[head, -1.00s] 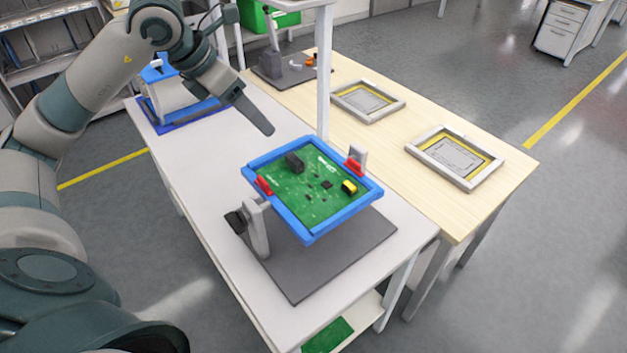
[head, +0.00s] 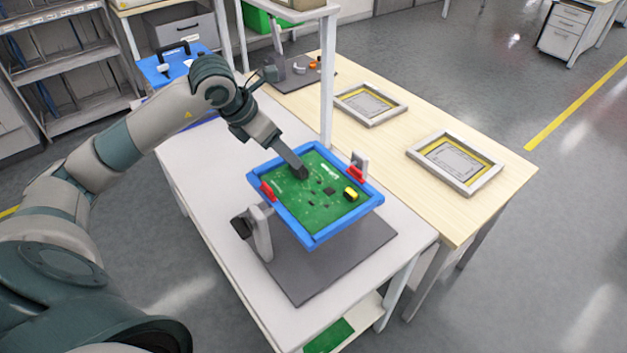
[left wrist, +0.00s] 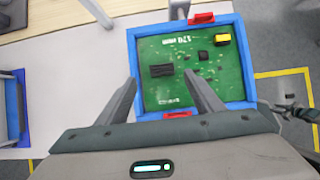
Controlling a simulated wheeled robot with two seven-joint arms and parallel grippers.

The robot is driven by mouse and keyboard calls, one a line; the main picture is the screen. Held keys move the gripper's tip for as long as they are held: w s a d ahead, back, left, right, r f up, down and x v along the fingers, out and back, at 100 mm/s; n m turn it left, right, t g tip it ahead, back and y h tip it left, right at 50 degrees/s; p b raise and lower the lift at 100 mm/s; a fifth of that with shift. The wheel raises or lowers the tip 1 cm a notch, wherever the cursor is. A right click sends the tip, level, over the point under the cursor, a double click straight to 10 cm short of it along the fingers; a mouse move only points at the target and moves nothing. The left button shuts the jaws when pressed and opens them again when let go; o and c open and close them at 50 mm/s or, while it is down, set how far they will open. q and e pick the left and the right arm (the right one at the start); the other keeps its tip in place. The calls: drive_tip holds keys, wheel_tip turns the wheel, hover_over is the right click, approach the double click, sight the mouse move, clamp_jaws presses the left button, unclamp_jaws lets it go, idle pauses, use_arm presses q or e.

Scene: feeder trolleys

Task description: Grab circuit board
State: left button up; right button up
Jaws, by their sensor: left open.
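The green circuit board (head: 318,200) sits in a blue frame (head: 289,227) with red clips, held tilted on a stand above a dark grey base plate (head: 330,262). It carries black parts and a yellow part. I cannot tell whether the fingertips touch the board.
A white table (head: 205,182) bears the stand. A wooden table (head: 395,140) beside it holds two framed panels (head: 370,104) (head: 456,161). A white post (head: 327,80) rises behind the board. A blue case (head: 178,66) stands at the back left.

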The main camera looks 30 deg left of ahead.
sight(293, 176)
use_arm(q)
drive_tip(key=shift+x, duration=0.9)
drive_tip(key=shift+p+x, duration=0.85)
drive_tip(key=shift+p, duration=0.2)
drive_tip(key=shift+w+d+f+p, duration=0.15)
drive_tip(key=shift+d+f+p, duration=0.1)
drive_tip(key=shift+f, duration=0.25)
drive_tip(key=shift+w+d+f+p, duration=0.15)
drive_tip(key=shift+f+p, duration=0.1)
drive_tip(key=shift+f, duration=0.3)
drive_tip(key=shift+w+f, duration=0.3)
drive_tip(key=shift+f, duration=0.3)
